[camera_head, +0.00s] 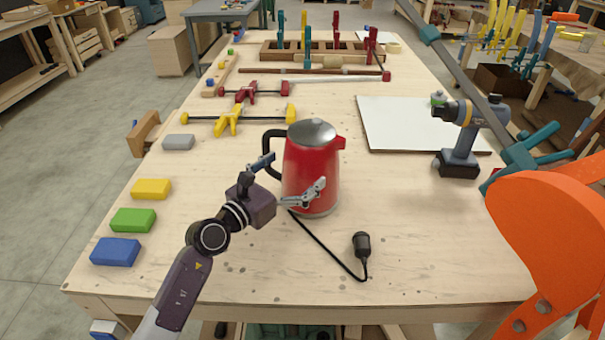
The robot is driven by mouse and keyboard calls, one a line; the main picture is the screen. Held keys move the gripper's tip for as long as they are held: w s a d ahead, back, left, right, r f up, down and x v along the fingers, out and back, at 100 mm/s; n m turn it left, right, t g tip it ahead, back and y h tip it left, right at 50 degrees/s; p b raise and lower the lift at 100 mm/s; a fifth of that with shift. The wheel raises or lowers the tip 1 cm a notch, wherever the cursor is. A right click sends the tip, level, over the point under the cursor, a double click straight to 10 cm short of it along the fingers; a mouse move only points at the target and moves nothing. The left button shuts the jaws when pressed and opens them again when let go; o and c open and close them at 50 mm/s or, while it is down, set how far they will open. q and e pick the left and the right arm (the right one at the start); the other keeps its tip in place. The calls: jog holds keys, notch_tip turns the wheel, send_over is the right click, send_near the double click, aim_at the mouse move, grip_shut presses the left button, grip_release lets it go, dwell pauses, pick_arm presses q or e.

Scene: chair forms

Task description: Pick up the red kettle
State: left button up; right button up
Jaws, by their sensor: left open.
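The red kettle (312,160) stands upright near the middle of the wooden table (420,250). It has a grey lid, a black handle on its left and a spout on its right. My left gripper (291,177) is open in front of the kettle's lower left side. One finger is near the handle and the other overlaps the front of the red body. I cannot tell whether either touches. A black cord runs from the kettle's base to a black plug (362,244) on the table. My right gripper is not in view.
Blue, green, yellow and grey blocks (133,219) line the left edge. Clamps (230,120) and a wooden tool rack lie behind. A drill (460,140) stands right, by a white board (400,125). A large orange curved object (550,230) fills the front right.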

pick_arm(q)
jog(key=x, duration=0.2)
jog(key=shift+w+d+r, duration=0.15)
jog(key=shift+w+r, duration=0.1)
jog(key=shift+w, duration=0.05)
jog(key=x, duration=0.3)
jog(key=shift+f, duration=0.1)
jog(key=shift+s, duration=0.1)
jog(key=c, duration=1.8)
jog(key=shift+o, duration=0.2)
jog(key=shift+r, duration=0.25)
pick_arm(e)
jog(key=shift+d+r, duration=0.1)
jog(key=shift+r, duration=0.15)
